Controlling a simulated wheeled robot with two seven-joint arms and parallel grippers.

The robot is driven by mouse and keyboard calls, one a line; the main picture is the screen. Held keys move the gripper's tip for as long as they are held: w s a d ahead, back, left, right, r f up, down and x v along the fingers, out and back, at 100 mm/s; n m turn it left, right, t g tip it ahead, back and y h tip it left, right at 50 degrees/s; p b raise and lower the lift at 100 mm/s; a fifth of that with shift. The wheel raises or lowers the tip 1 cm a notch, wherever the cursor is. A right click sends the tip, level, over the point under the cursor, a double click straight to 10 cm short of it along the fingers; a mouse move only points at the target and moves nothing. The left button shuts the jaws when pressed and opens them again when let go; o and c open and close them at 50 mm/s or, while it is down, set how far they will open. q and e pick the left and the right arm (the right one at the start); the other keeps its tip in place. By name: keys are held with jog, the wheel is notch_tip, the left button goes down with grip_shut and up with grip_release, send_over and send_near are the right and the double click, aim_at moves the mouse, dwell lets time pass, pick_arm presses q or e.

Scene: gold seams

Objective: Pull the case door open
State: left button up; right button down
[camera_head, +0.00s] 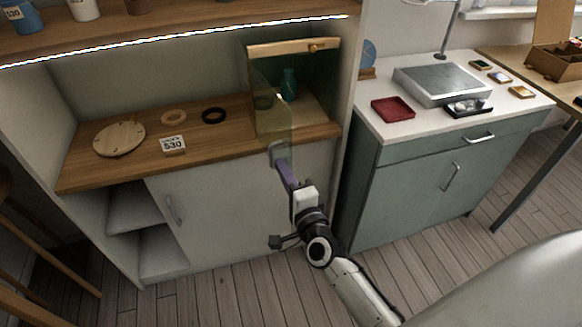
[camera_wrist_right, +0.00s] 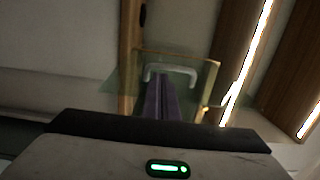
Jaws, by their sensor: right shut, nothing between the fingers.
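The glass case (camera_head: 326,88) stands at the right end of the wooden counter, with a pale wood top strip and a teal vase (camera_head: 288,86) inside. Its greenish clear door (camera_head: 272,118) is at the case's left front; how far it stands open is hard to tell. The pale door handle (camera_head: 277,148) is at the tip of my right gripper (camera_head: 281,166). In the right wrist view the handle (camera_wrist_right: 172,70) shows as a light bracket just beyond my shut purple fingers (camera_wrist_right: 165,98). Whether they touch it is unclear. My left gripper is not in view.
A shelf (camera_head: 180,28) runs above. A green cabinet (camera_head: 440,180) with a red tray (camera_head: 393,109) stands right.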

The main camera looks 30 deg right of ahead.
jog(key=s+a, duration=0.1)
jog(key=s, duration=0.9)
jog(key=s+a+f+n+g+y, duration=0.2)
jog(key=s+a+f+n+g, duration=0.1)
jog(key=s+f+n, duration=0.6)
jog(key=s+a+f+n+g+y, duration=0.2)
jog(key=s+f+n+g, duration=0.4)
jog(key=s+f+n, duration=0.3)
jog(key=a+n, duration=0.1)
jog(key=n, duration=0.2)
jog(key=shift+s+a+f+g, duration=0.15)
jog(key=shift+a+f+g, duration=0.05)
jog(key=shift+f+g, duration=0.15)
